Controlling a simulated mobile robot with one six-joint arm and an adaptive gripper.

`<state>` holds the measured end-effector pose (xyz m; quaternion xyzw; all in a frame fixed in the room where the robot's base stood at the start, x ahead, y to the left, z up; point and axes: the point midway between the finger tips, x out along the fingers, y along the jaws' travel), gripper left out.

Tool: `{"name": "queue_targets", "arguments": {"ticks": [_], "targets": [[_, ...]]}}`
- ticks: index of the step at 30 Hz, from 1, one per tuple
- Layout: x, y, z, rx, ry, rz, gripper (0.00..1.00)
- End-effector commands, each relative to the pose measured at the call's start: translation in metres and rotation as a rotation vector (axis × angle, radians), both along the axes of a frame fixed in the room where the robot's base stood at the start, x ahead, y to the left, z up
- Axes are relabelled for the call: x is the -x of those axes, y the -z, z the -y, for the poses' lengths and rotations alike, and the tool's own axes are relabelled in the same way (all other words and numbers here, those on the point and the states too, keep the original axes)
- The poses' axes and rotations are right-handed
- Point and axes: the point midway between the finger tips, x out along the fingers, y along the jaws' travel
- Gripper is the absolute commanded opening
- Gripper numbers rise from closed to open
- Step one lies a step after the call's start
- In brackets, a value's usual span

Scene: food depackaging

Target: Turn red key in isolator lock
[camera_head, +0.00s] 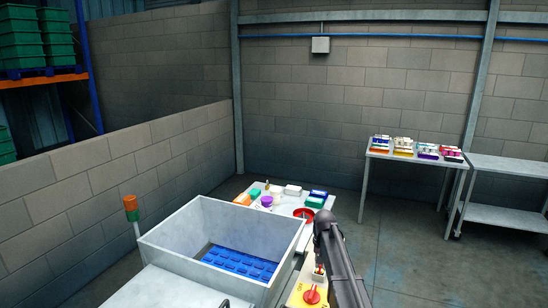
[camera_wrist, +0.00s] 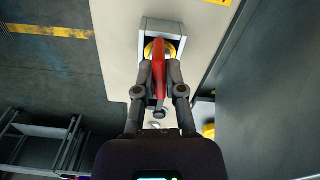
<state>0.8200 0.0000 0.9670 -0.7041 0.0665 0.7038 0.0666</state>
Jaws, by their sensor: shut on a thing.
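The red key (camera_wrist: 158,58) stands in the yellow round isolator lock (camera_wrist: 150,48), which sits in a grey housing (camera_wrist: 147,30) on a pale panel in the wrist view. My gripper (camera_wrist: 159,70) is shut on the red key, with one finger on each side of it. The key lies lengthwise up and down that picture. Its far end and most of the lock face are hidden by the key and fingers. In the head view my dark arm reaches down at the right of the machine, and I cannot make out the gripper there.
A yellow panel with a red knob (camera_head: 311,296) lies beside my arm. A grey hopper (camera_head: 180,240) with a blue tray (camera_head: 238,264) stands to its left. A white table (camera_head: 287,208) with packages is behind. Open floor (camera_head: 410,255) lies to the right.

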Motion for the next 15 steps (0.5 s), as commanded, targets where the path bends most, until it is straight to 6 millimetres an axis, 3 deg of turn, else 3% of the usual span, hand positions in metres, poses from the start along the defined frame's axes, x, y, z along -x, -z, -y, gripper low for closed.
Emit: {"name": "queue_targets", "arguments": {"ticks": [6,15], "targets": [[0.0005,0.0001,0.0004,0.001,-0.099,-0.001,0.0],[0.0006,0.0001,0.0004,0.001,-0.106,-0.001,0.0]]}}
